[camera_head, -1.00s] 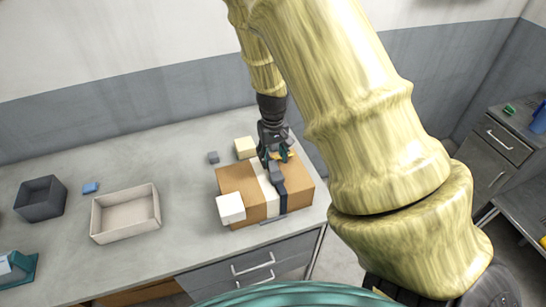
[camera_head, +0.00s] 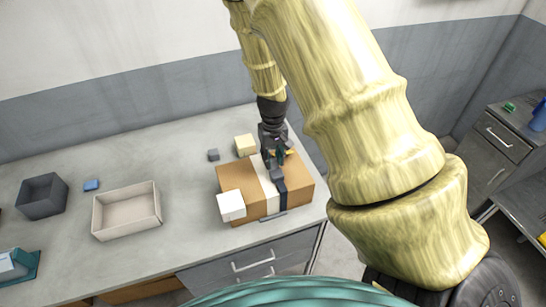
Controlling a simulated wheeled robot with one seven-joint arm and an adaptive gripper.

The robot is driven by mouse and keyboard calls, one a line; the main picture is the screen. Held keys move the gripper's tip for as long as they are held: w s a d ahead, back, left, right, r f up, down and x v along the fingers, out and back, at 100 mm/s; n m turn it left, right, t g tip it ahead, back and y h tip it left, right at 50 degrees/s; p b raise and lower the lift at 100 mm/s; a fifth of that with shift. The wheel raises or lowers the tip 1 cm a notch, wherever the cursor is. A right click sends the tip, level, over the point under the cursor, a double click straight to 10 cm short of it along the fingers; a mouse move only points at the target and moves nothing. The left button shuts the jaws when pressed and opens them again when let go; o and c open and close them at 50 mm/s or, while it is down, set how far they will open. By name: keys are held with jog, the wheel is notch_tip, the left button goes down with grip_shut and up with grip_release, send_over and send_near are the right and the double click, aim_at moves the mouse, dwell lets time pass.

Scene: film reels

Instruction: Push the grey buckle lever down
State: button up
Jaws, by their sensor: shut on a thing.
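A brown cardboard box (camera_head: 237,174) lies on the counter with a white band (camera_head: 262,181) and a dark strap (camera_head: 281,202) across it. The grey buckle lever (camera_head: 276,174) is on the strap, on top of the box. My gripper (camera_head: 272,162) reaches down from above onto the buckle and is shut on the lever. The fingers partly cover the buckle, so the lever's exact angle is hard to tell.
A white block (camera_head: 231,205) is at the box's front left corner; a cream block (camera_head: 245,145) and a small grey block (camera_head: 213,155) are behind. The counter between is clear.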

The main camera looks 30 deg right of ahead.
jog(key=shift+w+f, duration=0.15)
jog(key=shift+w, duration=0.05)
jog(key=shift+w+g+b, duration=0.15)
jog(key=shift+g+b, duration=0.35)
jog(key=shift+g, duration=0.2)
jog(key=shift+d, duration=0.1)
jog(key=o, duration=1)
jog(key=shift+o, duration=0.2)
notch_tip(320, 180, up, 12)
jog(key=w, duration=0.1)
jog(key=shift+w+d, duration=0.2)
jog(key=shift+w, duration=0.1)
